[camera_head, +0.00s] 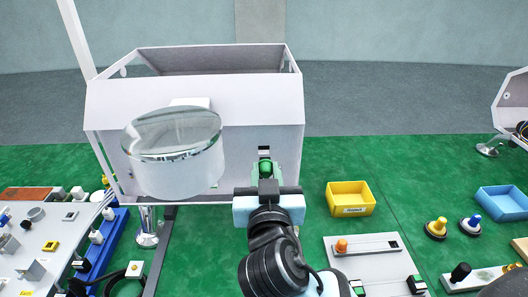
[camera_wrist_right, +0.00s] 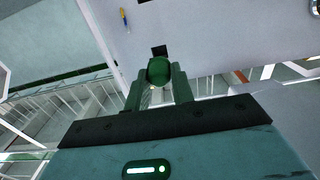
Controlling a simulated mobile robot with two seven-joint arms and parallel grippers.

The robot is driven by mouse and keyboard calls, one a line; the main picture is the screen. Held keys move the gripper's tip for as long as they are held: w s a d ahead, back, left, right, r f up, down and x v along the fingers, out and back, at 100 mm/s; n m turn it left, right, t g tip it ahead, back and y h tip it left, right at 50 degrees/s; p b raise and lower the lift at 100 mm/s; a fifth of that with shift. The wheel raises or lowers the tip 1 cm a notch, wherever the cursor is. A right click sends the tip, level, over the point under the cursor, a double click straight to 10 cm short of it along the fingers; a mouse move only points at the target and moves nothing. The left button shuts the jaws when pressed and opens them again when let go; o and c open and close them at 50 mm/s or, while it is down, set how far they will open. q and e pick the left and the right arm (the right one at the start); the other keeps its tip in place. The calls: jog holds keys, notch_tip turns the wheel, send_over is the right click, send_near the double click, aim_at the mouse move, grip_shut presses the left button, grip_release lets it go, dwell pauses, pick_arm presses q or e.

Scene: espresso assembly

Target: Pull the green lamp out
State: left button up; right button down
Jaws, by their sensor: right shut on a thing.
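The green lamp (camera_head: 265,167) is a small round green part in front of the white machine housing (camera_head: 245,118). My right gripper (camera_head: 265,176) is shut on the lamp. In the right wrist view the lamp (camera_wrist_right: 159,71) sits between the two fingertips of my right gripper (camera_wrist_right: 158,84). A dark square opening (camera_wrist_right: 159,51) in the white panel shows just beyond the lamp. I cannot tell whether the lamp's back end is still inside the panel. My left gripper is not in view.
A large clear-topped cylinder (camera_head: 175,155) stands left of the lamp, in front of the housing. A yellow bin (camera_head: 350,199) and a grey board (camera_head: 372,262) lie to the right. A blue bin (camera_head: 503,203) is farther right.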

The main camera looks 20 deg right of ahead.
jog(key=shift+v, duration=1.5)
